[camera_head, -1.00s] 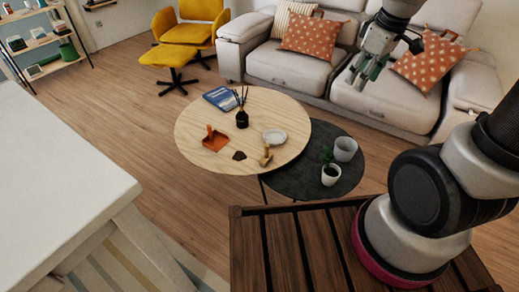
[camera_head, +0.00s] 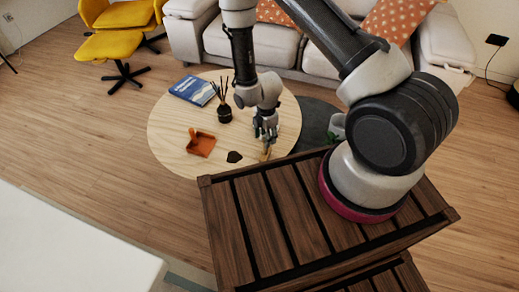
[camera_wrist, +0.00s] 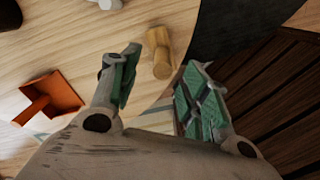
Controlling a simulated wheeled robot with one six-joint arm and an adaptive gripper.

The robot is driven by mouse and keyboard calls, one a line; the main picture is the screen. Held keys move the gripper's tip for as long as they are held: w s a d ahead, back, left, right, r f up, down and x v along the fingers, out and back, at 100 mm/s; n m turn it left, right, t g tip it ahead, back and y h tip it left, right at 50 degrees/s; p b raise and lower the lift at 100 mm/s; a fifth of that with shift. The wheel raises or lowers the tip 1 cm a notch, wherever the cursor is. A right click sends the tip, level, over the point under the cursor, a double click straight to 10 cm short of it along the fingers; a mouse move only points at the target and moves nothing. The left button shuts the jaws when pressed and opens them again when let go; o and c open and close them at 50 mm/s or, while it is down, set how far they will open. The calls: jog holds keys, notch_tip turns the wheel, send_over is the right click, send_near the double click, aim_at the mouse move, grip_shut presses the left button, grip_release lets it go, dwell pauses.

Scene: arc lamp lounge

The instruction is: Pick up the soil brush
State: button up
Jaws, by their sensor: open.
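The soil brush is a small light-wood piece (camera_head: 265,154) near the front right edge of the round wooden table (camera_head: 165,140). In the wrist view the brush (camera_wrist: 160,52) shows just ahead of and between the fingertips. My gripper (camera_head: 266,133) reaches down over the table, just above the brush. In the wrist view my gripper (camera_wrist: 163,66) is open, one green-padded finger on each side of the brush's line. Nothing is held. I cannot tell how far the fingertips are above the brush.
An orange dustpan (camera_head: 201,145) and dark soil (camera_head: 234,157) lie left of the brush. A reed diffuser (camera_head: 224,112) and blue book (camera_head: 193,90) sit farther back. A dark table (camera_head: 313,118) adjoins at right; a slatted wooden surface (camera_head: 235,215) lies in front.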

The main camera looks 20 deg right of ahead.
aim_at(265, 150)
notch_tip(265, 150, down, 7)
jog(key=shift+s+f, duration=0.15)
jog(key=shift+f, duration=0.05)
grip_shut()
dwell(0.3)
